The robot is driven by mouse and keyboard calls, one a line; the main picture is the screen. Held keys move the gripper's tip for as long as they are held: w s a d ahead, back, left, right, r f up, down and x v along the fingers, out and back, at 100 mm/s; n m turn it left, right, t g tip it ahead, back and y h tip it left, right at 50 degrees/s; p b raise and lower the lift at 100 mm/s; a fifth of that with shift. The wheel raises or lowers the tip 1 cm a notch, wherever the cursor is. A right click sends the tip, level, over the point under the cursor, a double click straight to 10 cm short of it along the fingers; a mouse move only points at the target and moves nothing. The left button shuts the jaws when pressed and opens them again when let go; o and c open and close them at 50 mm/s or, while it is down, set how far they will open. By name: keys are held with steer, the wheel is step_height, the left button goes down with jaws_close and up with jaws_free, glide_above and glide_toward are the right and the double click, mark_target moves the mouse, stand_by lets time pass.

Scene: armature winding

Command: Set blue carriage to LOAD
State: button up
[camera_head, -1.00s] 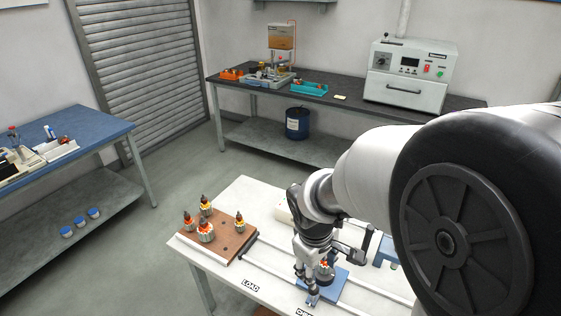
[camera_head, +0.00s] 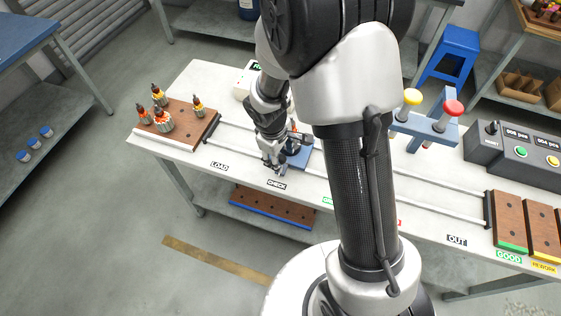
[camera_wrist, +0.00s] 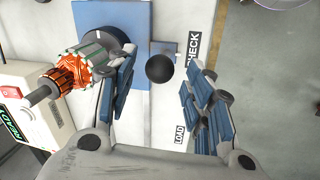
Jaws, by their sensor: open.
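The blue carriage (camera_head: 300,157) sits on the rail of the white table by the CHECK label (camera_head: 277,184), to the right of the LOAD label (camera_head: 220,166). In the wrist view its blue plate (camera_wrist: 143,20) carries an armature (camera_wrist: 82,62) with orange windings and a grey-green core. A black ball knob (camera_wrist: 160,68) stands at the carriage's front edge. My gripper (camera_head: 272,162) is low over that front edge. In the wrist view my gripper (camera_wrist: 160,82) is open, with one finger on each side of the knob; I cannot tell whether either touches it.
A brown board (camera_head: 178,124) with several armatures stands at the table's left end. A blue gantry with yellow and red knobs (camera_head: 428,125) stands right of my arm. A control box (camera_head: 515,150) and the GOOD tray (camera_head: 510,222) are at the right. The rail toward LOAD looks clear.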

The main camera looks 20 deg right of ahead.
steer(key=shift+w+d+f+b, duration=0.15)
steer(key=shift+f+b, duration=0.1)
steer(key=shift+f, duration=0.5)
steer(key=shift+w+d+f+b, duration=0.1)
steer(key=shift+f+b, duration=0.1)
steer(key=shift+f, duration=0.55)
jaws_close()
